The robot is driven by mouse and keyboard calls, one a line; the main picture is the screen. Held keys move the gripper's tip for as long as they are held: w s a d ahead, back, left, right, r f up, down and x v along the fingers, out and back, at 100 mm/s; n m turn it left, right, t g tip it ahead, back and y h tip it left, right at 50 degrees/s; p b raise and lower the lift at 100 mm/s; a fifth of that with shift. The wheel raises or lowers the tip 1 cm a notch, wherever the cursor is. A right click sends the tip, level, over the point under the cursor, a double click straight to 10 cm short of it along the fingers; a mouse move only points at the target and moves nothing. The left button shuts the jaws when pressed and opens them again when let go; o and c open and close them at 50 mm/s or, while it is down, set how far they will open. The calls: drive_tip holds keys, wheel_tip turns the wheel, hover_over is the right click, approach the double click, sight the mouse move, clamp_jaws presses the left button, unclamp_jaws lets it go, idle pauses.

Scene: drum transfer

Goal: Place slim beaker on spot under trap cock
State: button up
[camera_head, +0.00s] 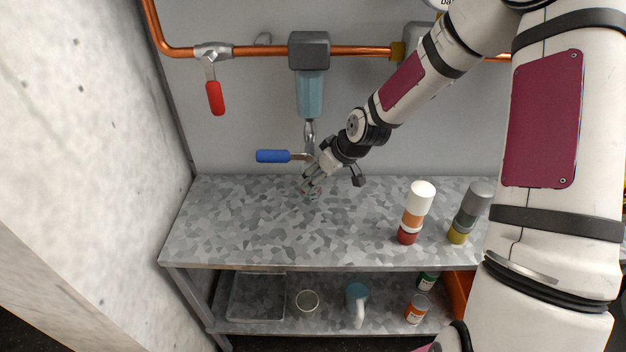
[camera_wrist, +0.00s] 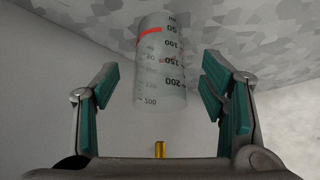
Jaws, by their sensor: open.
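The slim beaker (camera_wrist: 160,70) is clear, with dark graduation marks and a red band. In the wrist view it appears between my spread fingers, its far end against the grey mottled tabletop. In the head view the beaker (camera_head: 311,192) is partly hidden by my gripper (camera_head: 317,174). My gripper (camera_wrist: 160,88) is open, with a gap on both sides of the glass. The trap (camera_head: 311,92) has a grey head and blue bowl. Its cock with a blue handle (camera_head: 273,156) is just above the beaker area. I cannot make out a marked spot.
On the bench (camera_head: 250,222), a white-capped bottle (camera_head: 415,209) and a grey-capped bottle (camera_head: 470,212) stand right. A red-handled valve (camera_head: 215,97) hangs left on the copper pipe. The lower shelf holds a tray (camera_head: 257,298) and a blue mug (camera_head: 357,297). The bench's left part is clear.

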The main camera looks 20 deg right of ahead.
drive_tip(key=s+d+r+m+g+h+p, duration=0.1)
drive_tip(key=s+r+m+g+h, duration=0.25)
drive_tip(key=s+r, duration=1.8)
drive_tip(key=s+a+r+m, duration=0.2)
drive_tip(key=s, duration=1.5)
drive_tip(key=shift+a+r, duration=0.15)
drive_tip(key=shift+r, duration=0.2)
drive_tip(key=shift+y, duration=0.25)
